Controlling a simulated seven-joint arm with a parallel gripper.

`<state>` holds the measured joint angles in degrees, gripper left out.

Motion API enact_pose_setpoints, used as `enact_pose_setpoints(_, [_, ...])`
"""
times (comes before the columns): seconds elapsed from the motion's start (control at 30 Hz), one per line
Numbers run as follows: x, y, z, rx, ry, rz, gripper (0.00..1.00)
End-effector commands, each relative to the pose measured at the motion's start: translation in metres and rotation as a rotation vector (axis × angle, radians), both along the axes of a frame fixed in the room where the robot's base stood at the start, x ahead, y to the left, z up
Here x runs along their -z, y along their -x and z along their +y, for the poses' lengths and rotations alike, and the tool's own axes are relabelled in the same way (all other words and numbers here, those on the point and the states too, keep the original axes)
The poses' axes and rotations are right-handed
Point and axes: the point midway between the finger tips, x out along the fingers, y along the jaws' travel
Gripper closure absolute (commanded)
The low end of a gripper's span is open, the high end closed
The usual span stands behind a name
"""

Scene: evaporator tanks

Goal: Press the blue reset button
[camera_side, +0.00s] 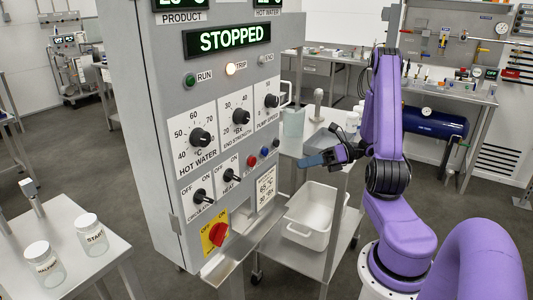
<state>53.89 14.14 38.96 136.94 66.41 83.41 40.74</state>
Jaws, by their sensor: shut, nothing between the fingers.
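The blue reset button (264,151) is a small round button on the front of the grey control panel (150,110), in a short slanting row, with a red button (251,162) to its lower left. My gripper (304,162) is shut and empty. The panel display (228,40) reads STOPPED, and the TRIP lamp (231,69) glows.
Knobs (241,117) and switches (233,175) fill the panel around the buttons, with a red rotary switch (218,234) on yellow below. A steel trolley (345,223) with a white tub (310,212) stands below my gripper. Jars (90,232) stand on the left table.

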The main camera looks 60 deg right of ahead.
Motion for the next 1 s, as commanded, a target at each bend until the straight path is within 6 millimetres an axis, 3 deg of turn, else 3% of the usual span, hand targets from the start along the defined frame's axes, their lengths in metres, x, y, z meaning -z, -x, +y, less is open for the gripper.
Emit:
enact_pose_setpoints(0.27, [0.000, -0.007, 0.001, -0.005, 0.002, 0.000, 1.00])
enact_pose_setpoints(0.8, [0.000, -0.070, 0.001, -0.006, 0.003, 0.000, 1.00])
enact_pose_setpoints(1.0, [0.000, -0.084, 0.001, -0.004, 0.002, 0.000, 1.00])
